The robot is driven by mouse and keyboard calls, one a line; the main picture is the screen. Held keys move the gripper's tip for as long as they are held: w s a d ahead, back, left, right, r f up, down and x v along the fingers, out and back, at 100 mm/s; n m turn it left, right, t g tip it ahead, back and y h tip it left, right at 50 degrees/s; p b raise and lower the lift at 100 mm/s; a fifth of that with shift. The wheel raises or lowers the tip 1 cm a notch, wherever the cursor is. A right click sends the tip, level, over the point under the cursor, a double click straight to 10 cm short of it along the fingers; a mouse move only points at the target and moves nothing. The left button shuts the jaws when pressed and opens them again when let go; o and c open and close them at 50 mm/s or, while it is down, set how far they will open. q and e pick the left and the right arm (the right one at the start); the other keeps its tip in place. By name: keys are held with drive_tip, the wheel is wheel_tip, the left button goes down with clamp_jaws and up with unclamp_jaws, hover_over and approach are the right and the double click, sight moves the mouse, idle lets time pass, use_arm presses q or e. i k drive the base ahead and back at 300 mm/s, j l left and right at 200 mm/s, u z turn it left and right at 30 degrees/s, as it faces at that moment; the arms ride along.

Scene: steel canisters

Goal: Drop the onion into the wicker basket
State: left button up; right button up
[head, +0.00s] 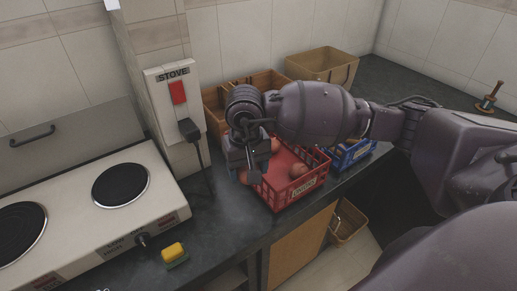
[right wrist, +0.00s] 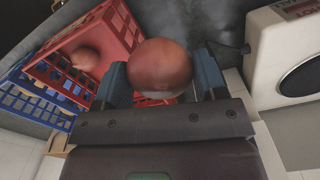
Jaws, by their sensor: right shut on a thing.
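A round reddish-brown onion (right wrist: 160,66) sits between the two fingers of my right gripper (right wrist: 165,82) in the right wrist view. The gripper is shut on it. In the head view my right gripper (head: 246,172) points down at the left edge of the red crate, and it hides most of the held onion (head: 243,178). A wicker basket (head: 352,218) stands low beside the counter, below the crates, to the right of and below the gripper. My left gripper is not in view.
A red "onions" crate (head: 287,199) holds more onions (head: 298,170). A blue crate (head: 352,157) stands right of it. Behind are a wooden crate (head: 213,102) and a tan bin (head: 322,63). A stove (head: 80,215) and a yellow sponge (head: 174,250) are at left.

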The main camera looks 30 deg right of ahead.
sight(350, 230)
drive_tip(key=k+l+u, duration=0.2)
drive_tip(key=k+l, duration=0.45)
drive_tip(key=l, duration=0.25)
drive_tip(key=k+l+u, duration=0.15)
drive_tip(key=k+l, duration=0.55)
drive_tip(key=l, duration=0.1)
